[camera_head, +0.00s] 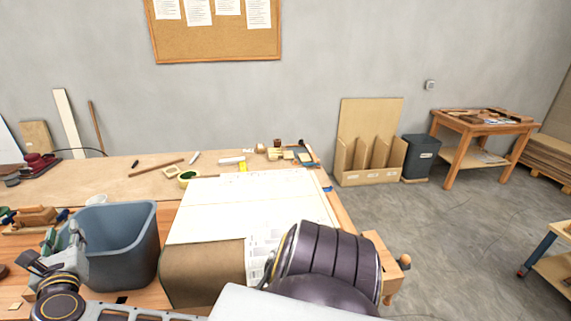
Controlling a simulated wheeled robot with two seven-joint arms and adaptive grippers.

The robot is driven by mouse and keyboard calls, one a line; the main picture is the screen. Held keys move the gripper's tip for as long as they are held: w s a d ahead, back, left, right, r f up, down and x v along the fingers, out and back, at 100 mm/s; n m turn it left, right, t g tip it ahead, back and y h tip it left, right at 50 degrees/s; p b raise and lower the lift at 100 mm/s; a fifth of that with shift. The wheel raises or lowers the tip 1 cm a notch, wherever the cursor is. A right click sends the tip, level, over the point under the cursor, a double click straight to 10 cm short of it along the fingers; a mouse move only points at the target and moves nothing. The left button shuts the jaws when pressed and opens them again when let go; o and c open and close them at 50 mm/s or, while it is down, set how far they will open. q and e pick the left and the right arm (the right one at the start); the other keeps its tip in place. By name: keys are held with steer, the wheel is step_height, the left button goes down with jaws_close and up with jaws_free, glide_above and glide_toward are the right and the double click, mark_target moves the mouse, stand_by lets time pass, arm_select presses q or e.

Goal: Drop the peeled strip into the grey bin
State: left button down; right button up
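The grey bin (148,258) stands upright on the left part of the wooden bench. Its open top faces up, and the part of its inside that I can see looks empty; its floor is hidden. I cannot see a peeled strip anywhere.
A white sheet (255,205) covers the middle of the bench, with a brown curved panel (203,275) at its front. A green tape roll (187,176) and small wood blocks lie behind. A white cup (96,200) stands behind the bin. A dark waste bin (420,160) stands on the floor.

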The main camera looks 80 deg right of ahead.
steer(key=v, duration=0.9)
steer(key=shift+s+a, duration=0.25)
stand_by(0.5)
